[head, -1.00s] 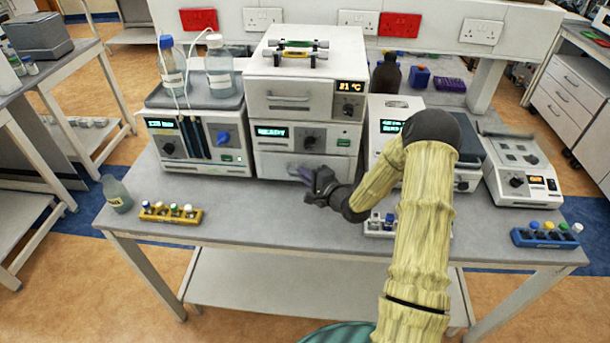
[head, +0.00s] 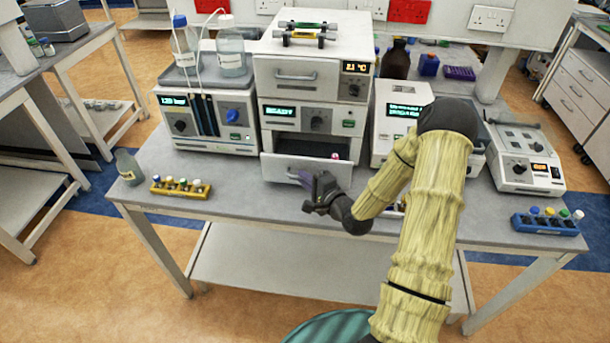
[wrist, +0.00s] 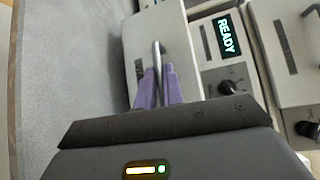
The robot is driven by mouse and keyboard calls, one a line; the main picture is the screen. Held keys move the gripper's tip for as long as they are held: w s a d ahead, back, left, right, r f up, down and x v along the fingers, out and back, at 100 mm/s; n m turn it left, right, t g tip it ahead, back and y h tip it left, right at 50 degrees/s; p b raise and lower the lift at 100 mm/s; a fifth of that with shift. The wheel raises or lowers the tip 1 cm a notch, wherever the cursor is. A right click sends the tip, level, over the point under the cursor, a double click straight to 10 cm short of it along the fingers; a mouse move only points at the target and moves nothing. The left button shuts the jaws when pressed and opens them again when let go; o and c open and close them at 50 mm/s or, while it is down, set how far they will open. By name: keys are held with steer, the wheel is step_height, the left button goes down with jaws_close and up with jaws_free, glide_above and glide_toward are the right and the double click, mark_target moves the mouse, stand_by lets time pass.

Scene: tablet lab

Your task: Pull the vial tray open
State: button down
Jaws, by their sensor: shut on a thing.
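The vial tray (head: 285,166) is the white drawer at the bottom of the middle instrument stack. It stands pulled out, with a dark gap above its front and a small pink thing showing inside. My gripper (head: 304,178) is at the tray's front. In the wrist view, its purple fingers (wrist: 159,88) are shut on the tray's bar handle (wrist: 157,60), one on each side. The tray's front (wrist: 128,68) also shows there. Most of the tray's inside is hidden.
A pump unit (head: 206,118) with bottles on top stands left of the stack. Another instrument (head: 398,112) stands right of it.

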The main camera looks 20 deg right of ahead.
steer(key=shift+s+a, duration=0.1)
steer(key=shift+s, duration=0.2)
steer(key=c, duration=1.5)
jaws_free()
steer(key=shift+w, duration=0.2)
steer(key=p+v, duration=0.6)
steer(key=v, duration=1.1)
steer(key=shift+s, duration=0.2)
